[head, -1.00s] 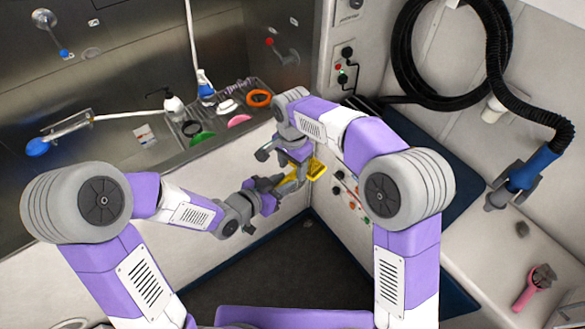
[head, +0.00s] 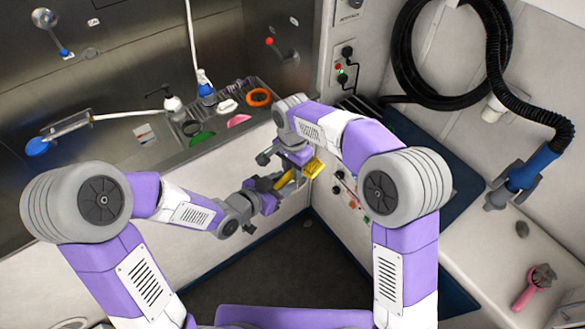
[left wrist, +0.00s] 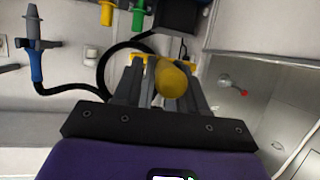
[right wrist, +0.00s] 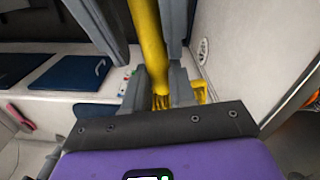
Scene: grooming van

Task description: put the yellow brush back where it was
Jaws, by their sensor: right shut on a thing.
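The yellow brush (head: 314,168) is held in the air near the tub's front corner. My right gripper (right wrist: 158,80) is shut on it; its yellow handle (right wrist: 149,40) runs between the fingers in the right wrist view. In the head view the handle (head: 285,180) points down and left toward my left gripper (head: 262,190). In the left wrist view the handle end (left wrist: 172,80) shows between the fingers of my left gripper (left wrist: 163,85), which are apart, with a gap beside the handle. I cannot tell whether they touch it.
A rack on the tub ledge holds a spray bottle (head: 205,85), an orange ring (head: 258,97), and pink and green items. A black hose (head: 400,50) hangs on the right wall. A pink brush (head: 535,287) lies on the right bench. The floor between the arms is clear.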

